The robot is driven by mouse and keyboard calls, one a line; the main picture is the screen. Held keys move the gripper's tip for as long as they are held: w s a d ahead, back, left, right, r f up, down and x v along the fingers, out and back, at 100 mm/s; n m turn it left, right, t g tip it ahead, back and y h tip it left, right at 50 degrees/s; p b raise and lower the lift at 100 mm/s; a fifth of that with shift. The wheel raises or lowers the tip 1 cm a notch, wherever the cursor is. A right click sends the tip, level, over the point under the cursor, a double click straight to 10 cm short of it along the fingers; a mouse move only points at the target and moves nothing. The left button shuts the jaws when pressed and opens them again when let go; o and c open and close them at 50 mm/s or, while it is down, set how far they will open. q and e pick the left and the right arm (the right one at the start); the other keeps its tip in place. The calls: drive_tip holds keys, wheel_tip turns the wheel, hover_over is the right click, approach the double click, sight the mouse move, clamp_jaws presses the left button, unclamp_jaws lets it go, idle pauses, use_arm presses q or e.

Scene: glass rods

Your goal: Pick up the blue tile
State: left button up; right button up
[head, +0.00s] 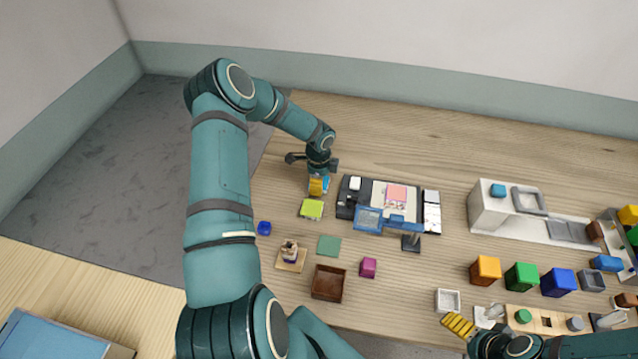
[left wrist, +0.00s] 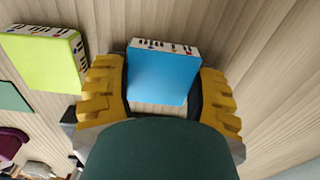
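The blue tile (left wrist: 160,75) has a white edge with dark and coloured marks. In the left wrist view it lies between the two yellow fingers of my left gripper (left wrist: 163,95). The fingers are apart, one on each side of the tile, with no clear grip on it. In the head view my left gripper (head: 319,186) points down at the table, and a bit of the blue tile (head: 327,184) shows beside its finger. My right gripper (head: 458,325) is at the lower right, away from the tile; its finger opening is not clear.
A lime-green tile (head: 311,209) lies close to my left gripper. A flat green square (head: 329,246), a brown box (head: 328,283) and a dark tray with a blue-framed stand (head: 369,219) are nearby. Coloured blocks and a white station (head: 490,214) fill the right side.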

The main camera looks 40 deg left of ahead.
use_arm(q)
drive_tip(key=shift+c, duration=0.6)
drive_tip(key=shift+r, duration=0.15)
